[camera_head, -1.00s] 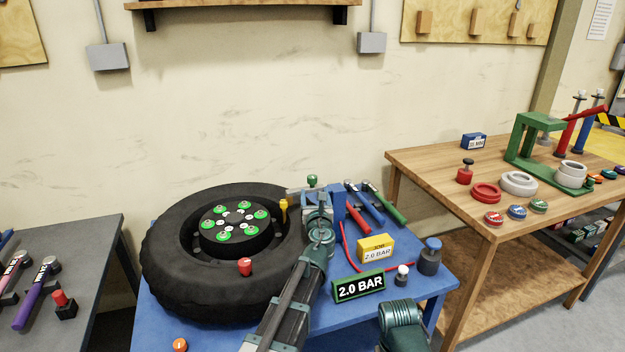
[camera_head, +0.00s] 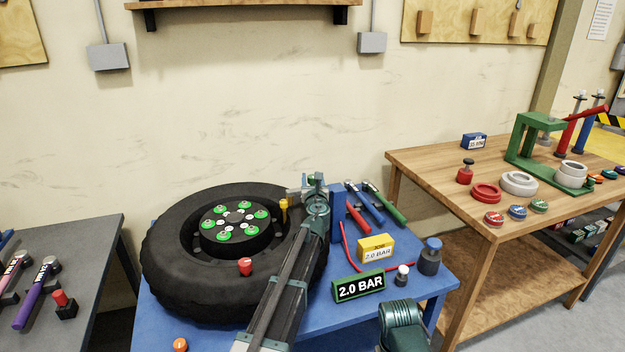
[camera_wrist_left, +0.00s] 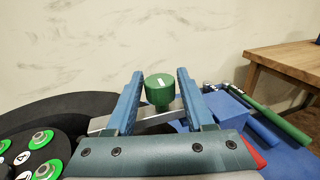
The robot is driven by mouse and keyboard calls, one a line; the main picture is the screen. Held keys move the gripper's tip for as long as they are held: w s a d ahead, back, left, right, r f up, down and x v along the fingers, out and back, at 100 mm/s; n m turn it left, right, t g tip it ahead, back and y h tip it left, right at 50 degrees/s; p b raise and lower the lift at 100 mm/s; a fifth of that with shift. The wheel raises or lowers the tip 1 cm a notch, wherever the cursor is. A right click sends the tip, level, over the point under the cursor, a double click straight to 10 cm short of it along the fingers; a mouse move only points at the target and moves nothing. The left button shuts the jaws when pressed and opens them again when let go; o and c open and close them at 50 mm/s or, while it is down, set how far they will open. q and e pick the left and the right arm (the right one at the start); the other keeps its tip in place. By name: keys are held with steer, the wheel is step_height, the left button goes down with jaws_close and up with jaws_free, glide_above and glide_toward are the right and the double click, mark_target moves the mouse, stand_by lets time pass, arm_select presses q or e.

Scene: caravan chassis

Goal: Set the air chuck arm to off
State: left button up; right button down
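The air chuck arm shows as a grey metal bar with a green knob (camera_wrist_left: 159,91) on it in the left wrist view. The bar runs from the tyre side toward the blue post (camera_head: 337,214). My left gripper (camera_wrist_left: 160,76) is open, with one blue finger on each side of the knob and a gap on both sides. In the head view my left gripper (camera_head: 311,185) is over the arm at the tyre's right edge and hides most of it. My right arm shows only as a teal link at the bottom; its gripper is out of view.
A big black tyre (camera_head: 168,265) lies on the blue table. A yellow box (camera_head: 376,248), a 2.0 BAR sign (camera_head: 358,286), several hammers and a blue-capped weight (camera_head: 430,256) stand to the right. A wooden bench (camera_head: 424,164) is farther right.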

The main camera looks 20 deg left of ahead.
arm_select(q)
jaws_close()
stand_by(1.1)
